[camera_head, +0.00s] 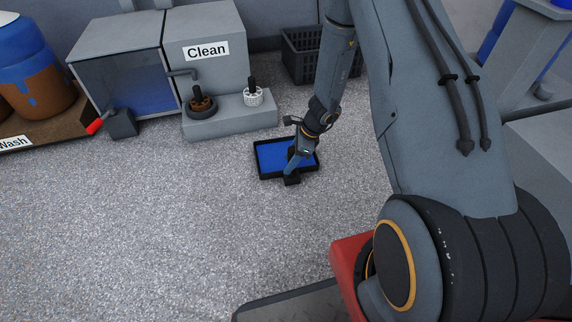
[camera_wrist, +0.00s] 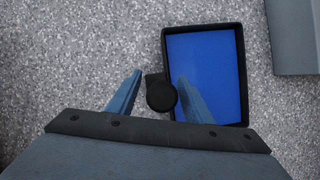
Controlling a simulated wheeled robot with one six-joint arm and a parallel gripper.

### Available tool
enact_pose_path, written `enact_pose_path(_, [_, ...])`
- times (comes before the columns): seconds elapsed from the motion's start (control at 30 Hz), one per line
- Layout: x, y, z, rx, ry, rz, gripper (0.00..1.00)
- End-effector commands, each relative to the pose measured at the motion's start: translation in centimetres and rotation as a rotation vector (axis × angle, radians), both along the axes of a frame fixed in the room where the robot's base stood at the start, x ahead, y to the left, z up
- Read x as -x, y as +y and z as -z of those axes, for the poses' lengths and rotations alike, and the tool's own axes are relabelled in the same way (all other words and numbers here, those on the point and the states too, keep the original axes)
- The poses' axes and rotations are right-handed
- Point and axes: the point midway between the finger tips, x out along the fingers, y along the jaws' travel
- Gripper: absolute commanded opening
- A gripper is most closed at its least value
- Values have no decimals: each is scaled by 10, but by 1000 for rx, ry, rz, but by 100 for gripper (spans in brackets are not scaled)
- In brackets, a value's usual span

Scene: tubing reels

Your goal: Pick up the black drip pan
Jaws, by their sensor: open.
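The black drip pan (camera_head: 267,177) lies flat on the speckled floor, a shallow rectangular tray with a bright blue inside. It also shows in the wrist view (camera_wrist: 241,75). A black tab with a round knob (camera_wrist: 161,96) sticks out from one side of it. My gripper (camera_head: 293,165) is over the near side of the pan. In the wrist view my gripper (camera_wrist: 160,77) has its two blue-grey fingers apart, one on each side of the knob, with the right finger overlapping the blue inside. Nothing is held. I cannot tell whether the fingers touch the knob.
Behind the pan stands a grey step (camera_head: 230,118) holding two small reels, beside a grey cabinet labelled Clean (camera_head: 206,52). A dark crate (camera_head: 302,55) is at the back. A red-tipped part (camera_head: 95,126) sits left. The floor left and in front is clear.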

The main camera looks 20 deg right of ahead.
Motion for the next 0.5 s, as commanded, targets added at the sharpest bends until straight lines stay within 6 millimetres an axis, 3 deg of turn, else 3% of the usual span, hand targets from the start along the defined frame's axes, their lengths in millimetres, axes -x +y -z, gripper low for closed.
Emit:
enact_pose_path(0.1, [-3, 6, 17, 0, 0, -1, 46])
enact_pose_path(0.37, [-3, 7, 18, 0, -1, -1, 46])
enact_pose_path(0.5, [-2, 7, 18, 0, 0, -1, 26])
